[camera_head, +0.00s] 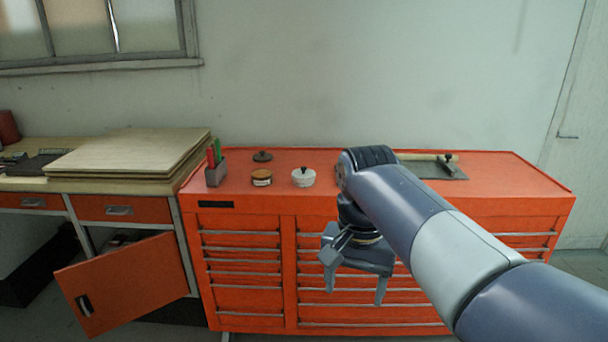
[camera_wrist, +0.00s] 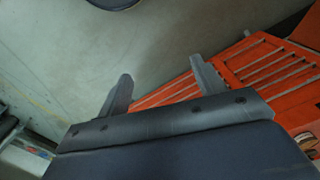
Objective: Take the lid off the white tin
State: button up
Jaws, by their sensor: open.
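The white tin (camera_head: 303,178) stands upright on top of the orange tool cabinet (camera_head: 340,202). Its lid (camera_head: 304,170) sits on it, with a small dark knob on top. My gripper (camera_head: 354,285) is open and empty in front of the cabinet's drawers, below the cabinet top and to the right of the tin. It is apart from the tin. In the wrist view my two fingers (camera_wrist: 160,85) are spread with nothing between them. The tin cannot be made out in that view.
Left of the tin are a brown-topped jar (camera_head: 262,178), a dark round lid (camera_head: 262,156) and a grey holder (camera_head: 215,174) with red and green items. A dark tray (camera_head: 435,169) lies right. A cabinet door (camera_head: 128,282) hangs open at left.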

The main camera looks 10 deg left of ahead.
aim_at(303, 174)
jog(key=i+j+z, duration=0.35)
jog(key=i+j, duration=1.45)
jog(key=i, duration=0.15)
